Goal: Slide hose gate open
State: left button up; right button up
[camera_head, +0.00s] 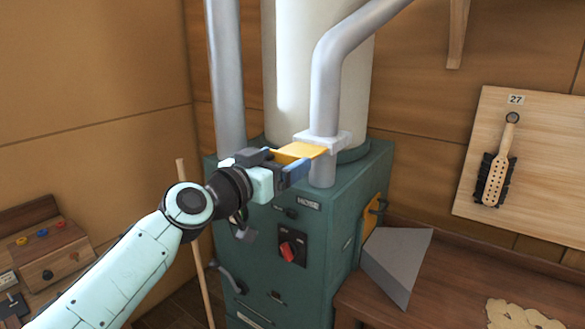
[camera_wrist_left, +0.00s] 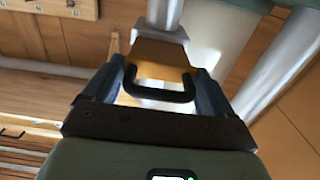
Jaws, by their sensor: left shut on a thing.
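The hose gate is a flat yellow-orange plate (camera_head: 301,150) in a pale collar (camera_head: 338,141) around the grey hose pipe (camera_head: 326,95), above the green cabinet marked HOSE. Part of the plate sticks out of the collar toward my left gripper (camera_head: 290,172). In the left wrist view the plate (camera_wrist_left: 160,62) runs from the collar (camera_wrist_left: 160,36) and carries a black handle (camera_wrist_left: 160,92). The handle lies between the blue fingers of my left gripper (camera_wrist_left: 162,92), which are shut on it. My right gripper is not in view.
The green cabinet (camera_head: 345,215) stands under the pipes, with a red switch (camera_head: 288,251) on its front. A second grey pipe (camera_head: 226,75) rises behind my left wrist. A wooden bench with a grey wedge-shaped piece (camera_head: 397,262) is at the right.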

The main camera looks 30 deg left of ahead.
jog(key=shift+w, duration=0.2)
pick_arm(q)
jog(key=o, duration=1.3)
jog(key=shift+s, duration=0.1)
jog(key=s+b, duration=0.1)
jog(key=s, duration=0.3)
jog(key=s+b, duration=0.1)
jog(key=s, duration=0.4)
jog(key=s+a+b, duration=0.1)
jog(key=s, duration=0.3)
jog(key=shift+s, duration=0.4)
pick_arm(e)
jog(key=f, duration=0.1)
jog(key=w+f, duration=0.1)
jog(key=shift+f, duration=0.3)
